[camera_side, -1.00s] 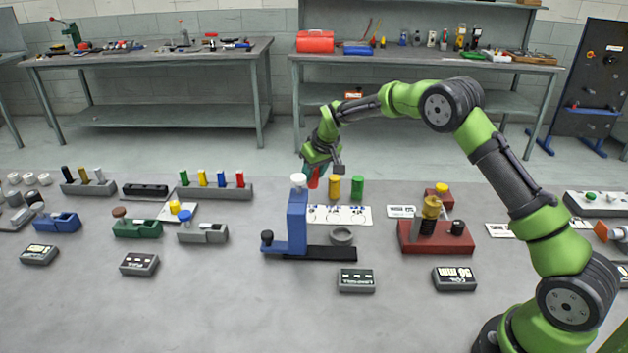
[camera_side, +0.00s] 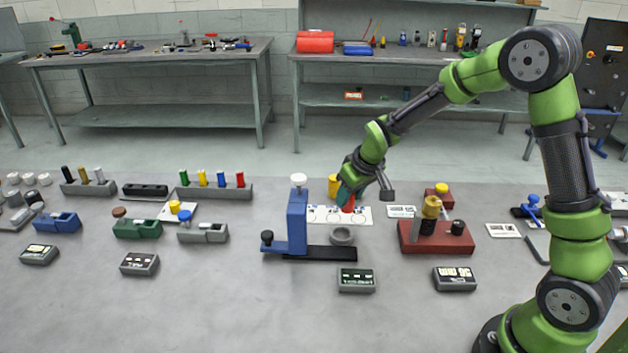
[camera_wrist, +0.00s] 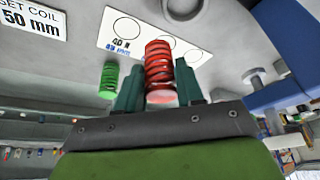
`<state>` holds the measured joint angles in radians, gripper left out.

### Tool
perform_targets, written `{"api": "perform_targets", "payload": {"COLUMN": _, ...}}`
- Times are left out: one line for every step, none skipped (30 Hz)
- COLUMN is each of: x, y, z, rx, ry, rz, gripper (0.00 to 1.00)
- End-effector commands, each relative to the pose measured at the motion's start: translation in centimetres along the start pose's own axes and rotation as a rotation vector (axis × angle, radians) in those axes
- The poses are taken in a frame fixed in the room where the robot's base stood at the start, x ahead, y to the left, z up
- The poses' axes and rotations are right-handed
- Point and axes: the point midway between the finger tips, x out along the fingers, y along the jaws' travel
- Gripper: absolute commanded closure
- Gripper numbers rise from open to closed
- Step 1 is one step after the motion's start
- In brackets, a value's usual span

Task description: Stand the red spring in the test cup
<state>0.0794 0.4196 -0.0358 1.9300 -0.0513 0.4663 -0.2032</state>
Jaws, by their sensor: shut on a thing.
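My gripper (camera_side: 347,196) is shut on the red spring (camera_side: 349,205), holding it over the white printed card. In the wrist view the red spring (camera_wrist: 158,68) stands between the two dark green fingers (camera_wrist: 160,86). The test cup appears to be the grey ring (camera_side: 342,236) on the black base of the blue press (camera_side: 297,222), in front of and below the spring. A grey round shape at the top of the wrist view (camera_wrist: 182,7) is probably this cup. The spring is apart from the cup.
The yellow spring (camera_side: 334,187) stands just left of my gripper. The green spring (camera_wrist: 109,80) shows in the wrist view but is hidden in the side view. A red fixture (camera_side: 436,238) stands to the right. Small displays (camera_side: 356,280) lie in front.

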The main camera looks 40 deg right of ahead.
Motion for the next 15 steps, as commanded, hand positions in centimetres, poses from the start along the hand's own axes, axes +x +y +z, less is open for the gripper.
{"api": "perform_targets", "payload": {"x": -0.6, "y": -0.3, "z": 0.2, "rx": -0.027, "ry": 0.000, "rz": -0.014, "gripper": 0.94}}
{"api": "perform_targets", "payload": {"x": -1.0, "y": -0.6, "z": 0.3, "rx": -0.050, "ry": -0.001, "rz": -0.023, "gripper": 0.94}}
{"api": "perform_targets", "payload": {"x": -1.6, "y": -1.0, "z": 0.3, "rx": -0.084, "ry": -0.001, "rz": -0.039, "gripper": 0.94}}
{"api": "perform_targets", "payload": {"x": -2.0, "y": -1.3, "z": 0.4, "rx": -0.113, "ry": -0.002, "rz": -0.051, "gripper": 0.94}}
{"api": "perform_targets", "payload": {"x": -2.4, "y": -1.6, "z": 0.5, "rx": -0.141, "ry": -0.003, "rz": -0.063, "gripper": 0.94}}
{"api": "perform_targets", "payload": {"x": -2.9, "y": -2.0, "z": 0.6, "rx": -0.178, "ry": -0.003, "rz": -0.079, "gripper": 0.94}}
{"api": "perform_targets", "payload": {"x": -3.2, "y": -2.3, "z": 0.7, "rx": -0.203, "ry": -0.003, "rz": -0.090, "gripper": 0.94}}
{"api": "perform_targets", "payload": {"x": -3.5, "y": -2.6, "z": 0.8, "rx": -0.228, "ry": -0.001, "rz": -0.101, "gripper": 0.94}}
{"api": "perform_targets", "payload": {"x": -3.9, "y": -3.0, "z": 0.9, "rx": -0.258, "ry": -0.001, "rz": -0.114, "gripper": 0.94}}
{"api": "perform_targets", "payload": {"x": -4.2, "y": -3.2, "z": 0.9, "rx": -0.277, "ry": 0.000, "rz": -0.121, "gripper": 0.94}}
{"api": "perform_targets", "payload": {"x": -4.4, "y": -3.3, "z": 0.9, "rx": -0.293, "ry": 0.002, "rz": -0.128, "gripper": 0.94}}
{"api": "perform_targets", "payload": {"x": -4.5, "y": -3.5, "z": 1.0, "rx": -0.310, "ry": 0.003, "rz": -0.135, "gripper": 0.94}}
{"api": "perform_targets", "payload": {"x": -4.6, "y": -3.6, "z": 1.1, "rx": -0.319, "ry": 0.003, "rz": -0.139, "gripper": 0.94}}
{"api": "perform_targets", "payload": {"x": -4.6, "y": -3.7, "z": 1.1, "rx": -0.326, "ry": 0.002, "rz": -0.142, "gripper": 0.94}}
{"api": "perform_targets", "payload": {"x": -4.5, "y": -3.8, "z": 1.2, "rx": -0.333, "ry": 0.002, "rz": -0.145, "gripper": 0.94}}
